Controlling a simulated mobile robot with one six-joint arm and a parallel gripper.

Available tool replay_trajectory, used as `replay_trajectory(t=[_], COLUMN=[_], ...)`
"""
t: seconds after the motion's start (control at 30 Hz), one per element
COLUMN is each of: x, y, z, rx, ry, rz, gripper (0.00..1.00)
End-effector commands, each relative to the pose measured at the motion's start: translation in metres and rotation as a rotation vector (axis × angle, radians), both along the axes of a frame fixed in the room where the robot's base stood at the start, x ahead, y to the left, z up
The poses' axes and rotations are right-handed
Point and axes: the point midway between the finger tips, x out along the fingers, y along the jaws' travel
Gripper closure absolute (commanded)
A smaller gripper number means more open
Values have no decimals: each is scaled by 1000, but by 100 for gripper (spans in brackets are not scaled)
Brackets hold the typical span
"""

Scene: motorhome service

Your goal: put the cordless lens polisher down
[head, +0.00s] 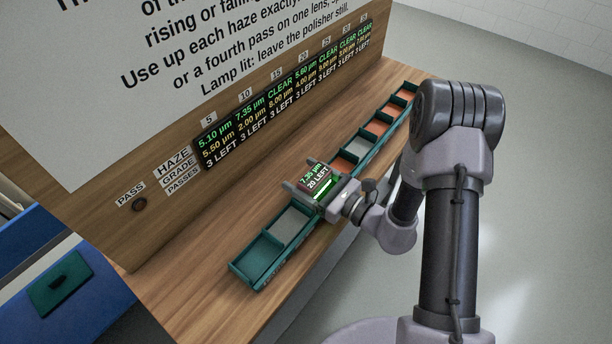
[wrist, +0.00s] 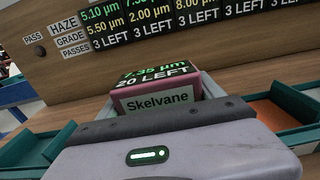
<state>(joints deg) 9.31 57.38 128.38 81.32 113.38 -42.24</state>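The cordless lens polisher is a dull pink block marked "Skelvane" (wrist: 157,97). Its top display (head: 314,177) reads 7.35 µm and 20 LEFT. My gripper (head: 309,177) has a grey finger on each side of it and appears closed on it. The polisher is over the near part of a long teal tray (head: 244,278) of compartments; whether it touches what lies below is hidden. The tray's nearest compartment looks empty, and the following one has a grey floor (head: 290,226). Farther compartments show orange or grey floors. The PASS lamp (head: 139,204) looks dark red and unlit.
The tray lies on a wooden bench (head: 180,292) before an upright panel with a readout (head: 245,115); the second column starts 7.35 µm. Bare bench lies between panel and tray. A blue cabinet (head: 30,245) with a dark green pad (head: 60,283) stands at the lower left.

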Motion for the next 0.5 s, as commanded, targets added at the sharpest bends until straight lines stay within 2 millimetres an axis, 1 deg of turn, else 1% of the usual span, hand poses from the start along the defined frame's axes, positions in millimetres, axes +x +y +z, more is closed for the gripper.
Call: replay_trajectory(t=[0.03,0.1,0.37,0.47,0.5], x=[0,0,0,0,-2], y=[0,0,0,0,-3], z=[-1,0,0,5,5], rx=[0,0,0,0,0], ry=[0,0,0,0,1], rz=[0,0,0,0,-2], gripper=[16,2,2,2,2])
